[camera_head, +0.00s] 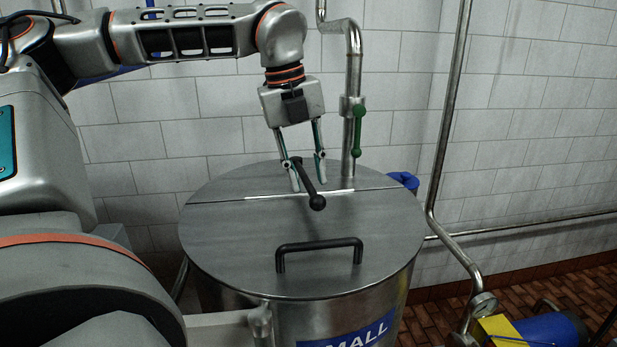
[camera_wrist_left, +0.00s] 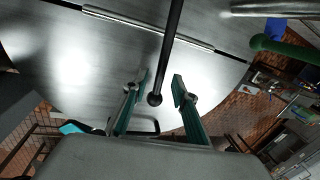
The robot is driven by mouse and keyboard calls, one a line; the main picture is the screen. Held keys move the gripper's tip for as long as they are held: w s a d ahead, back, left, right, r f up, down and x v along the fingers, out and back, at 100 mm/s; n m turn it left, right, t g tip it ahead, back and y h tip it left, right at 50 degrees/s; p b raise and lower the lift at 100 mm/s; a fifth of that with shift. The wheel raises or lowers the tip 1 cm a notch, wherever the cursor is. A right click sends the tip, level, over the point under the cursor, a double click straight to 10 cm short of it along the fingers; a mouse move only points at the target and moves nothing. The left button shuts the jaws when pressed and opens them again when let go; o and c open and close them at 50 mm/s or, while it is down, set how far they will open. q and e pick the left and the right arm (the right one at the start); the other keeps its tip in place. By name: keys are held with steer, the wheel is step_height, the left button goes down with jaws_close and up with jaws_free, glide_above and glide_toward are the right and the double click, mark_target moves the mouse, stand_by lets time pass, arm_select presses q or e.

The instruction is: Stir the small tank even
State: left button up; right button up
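The small steel tank (camera_head: 340,318) carries a blue label, partly cut off, reading "MALL". Its round lid (camera_head: 225,235) is closed, with a black bar handle (camera_head: 318,243) on the front part. A black rod with a ball knob (camera_head: 317,202) slants over the rear of the lid; the ball also shows in the left wrist view (camera_wrist_left: 154,99). My left gripper (camera_head: 308,182) points down over the lid, open, its green-sided fingers on either side of the rod. The left wrist view shows gaps between the rod and both fingers (camera_wrist_left: 160,88). My right gripper is not in view.
A steel pipe (camera_head: 352,75) with a green valve handle (camera_head: 358,132) rises just right of my left gripper. Another pipe (camera_head: 445,130) runs down the wall at right.

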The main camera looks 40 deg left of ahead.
arm_select(q)
steer(key=shift+w+d+f, duration=0.1)
steer(key=shift+f, duration=0.5)
jaws_close()
